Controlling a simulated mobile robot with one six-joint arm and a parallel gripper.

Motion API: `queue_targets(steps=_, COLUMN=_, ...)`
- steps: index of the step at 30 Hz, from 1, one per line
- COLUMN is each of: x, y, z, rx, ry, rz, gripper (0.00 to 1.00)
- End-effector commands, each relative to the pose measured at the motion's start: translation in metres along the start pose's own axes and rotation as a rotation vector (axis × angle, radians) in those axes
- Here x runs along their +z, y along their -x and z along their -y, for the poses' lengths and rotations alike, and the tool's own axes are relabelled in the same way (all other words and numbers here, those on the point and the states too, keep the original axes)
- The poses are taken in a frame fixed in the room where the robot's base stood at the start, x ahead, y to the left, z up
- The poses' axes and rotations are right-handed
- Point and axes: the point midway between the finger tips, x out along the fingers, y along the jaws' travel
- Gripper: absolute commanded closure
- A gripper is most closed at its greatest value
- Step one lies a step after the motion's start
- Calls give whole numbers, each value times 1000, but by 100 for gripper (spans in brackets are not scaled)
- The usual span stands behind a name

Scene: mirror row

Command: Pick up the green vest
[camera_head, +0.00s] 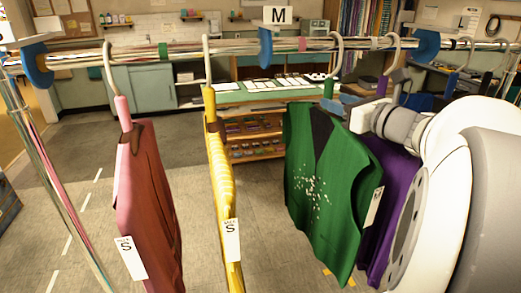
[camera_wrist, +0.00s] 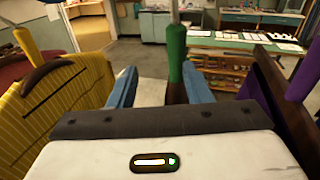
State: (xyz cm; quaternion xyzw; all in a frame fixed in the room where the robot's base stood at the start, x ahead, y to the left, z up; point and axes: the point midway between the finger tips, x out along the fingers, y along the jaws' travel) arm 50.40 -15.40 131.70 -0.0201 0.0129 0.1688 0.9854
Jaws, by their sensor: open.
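The green vest (camera_head: 330,190) hangs on the rail in the head view, with a dark V-shaped neck opening, pale specks on its front and a white tag (camera_head: 374,206) at its right edge. Its green hanger neck (camera_head: 328,88) rises to a pale hook. My gripper (camera_head: 362,114) is beside the vest's upper right, partly covering it. In the wrist view my gripper (camera_wrist: 160,82) is open, with two blue fingers apart. The green hanger neck (camera_wrist: 176,52) shows between them, closer to the right finger. Its depth relative to the fingertips is unclear. The vest's body is mostly hidden there.
A purple vest (camera_head: 392,190) hangs close on the right, partly behind my arm. A yellow vest (camera_head: 223,190) and a red one (camera_head: 147,205), both tagged S, hang left. The rail (camera_head: 185,48) runs across, with blue dividers and an M sign (camera_head: 277,15).

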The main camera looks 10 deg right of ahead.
Motion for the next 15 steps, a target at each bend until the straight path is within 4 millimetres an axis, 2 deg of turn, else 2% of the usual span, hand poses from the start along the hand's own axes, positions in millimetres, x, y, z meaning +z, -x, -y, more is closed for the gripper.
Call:
queue_targets(steps=5, x=8, y=-7, z=12, rx=-26, ry=-42, rz=33, gripper=55)
queue_targets(steps=11, x=10, y=-27, z=16, rx=-32, ry=-41, rz=31, gripper=55)
queue_targets(steps=15, x=13, y=-47, z=21, rx=-33, ry=-41, rz=30, gripper=55)
